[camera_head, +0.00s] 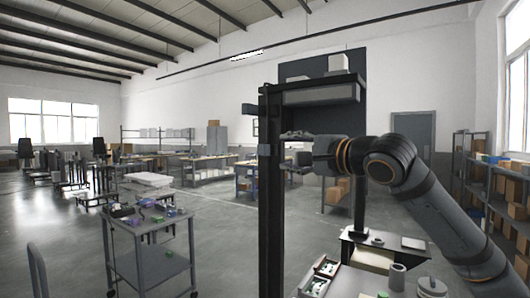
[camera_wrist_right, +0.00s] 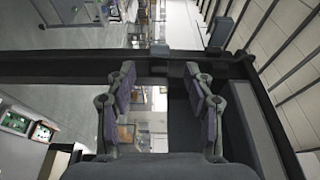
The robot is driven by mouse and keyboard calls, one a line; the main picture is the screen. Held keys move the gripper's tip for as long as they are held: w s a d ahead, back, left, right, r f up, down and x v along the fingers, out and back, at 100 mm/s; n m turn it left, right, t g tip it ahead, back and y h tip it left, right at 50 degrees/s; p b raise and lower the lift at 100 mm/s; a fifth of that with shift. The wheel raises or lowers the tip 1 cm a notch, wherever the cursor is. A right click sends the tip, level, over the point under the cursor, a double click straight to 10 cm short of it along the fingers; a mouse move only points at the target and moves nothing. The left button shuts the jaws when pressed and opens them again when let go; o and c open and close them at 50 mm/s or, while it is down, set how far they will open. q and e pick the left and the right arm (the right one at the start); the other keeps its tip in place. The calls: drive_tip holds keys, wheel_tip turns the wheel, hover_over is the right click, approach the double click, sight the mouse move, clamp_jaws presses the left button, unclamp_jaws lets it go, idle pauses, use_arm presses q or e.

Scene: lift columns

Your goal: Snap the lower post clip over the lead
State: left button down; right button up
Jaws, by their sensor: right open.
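The dark upright post (camera_head: 270,215) stands just left of my right gripper (camera_head: 298,136) in the head view. In the right wrist view, a dark bar (camera_wrist_right: 50,66), which looks like this post, runs across just beyond the fingertips of the right gripper (camera_wrist_right: 160,78). Its two fingers are spread apart with nothing between them. A small dark piece (camera_wrist_right: 190,69) sits on the bar near the right fingertip; I cannot tell whether it is the clip. I cannot make out the lead. My left gripper is not in view.
A shelf (camera_head: 320,95) joins the post at the top, above the gripper. A grey cart (camera_head: 150,228) with small parts stands to the left. A table with trays (camera_head: 322,270) is below right. Shelving with boxes (camera_head: 485,180) lines the right wall. Open floor lies left of the post.

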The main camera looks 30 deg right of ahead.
sight(267, 151)
drive_tip(key=w+p, duration=0.2)
drive_tip(key=w, duration=0.1)
drive_tip(key=w+p, duration=0.6)
drive_tip(key=shift+a+r, duration=0.25)
drive_tip(key=shift+w+f+p, duration=0.2)
drive_tip(key=shift+w+p, duration=0.1)
drive_tip(key=shift+w, duration=0.05)
drive_tip(key=shift+f, duration=0.1)
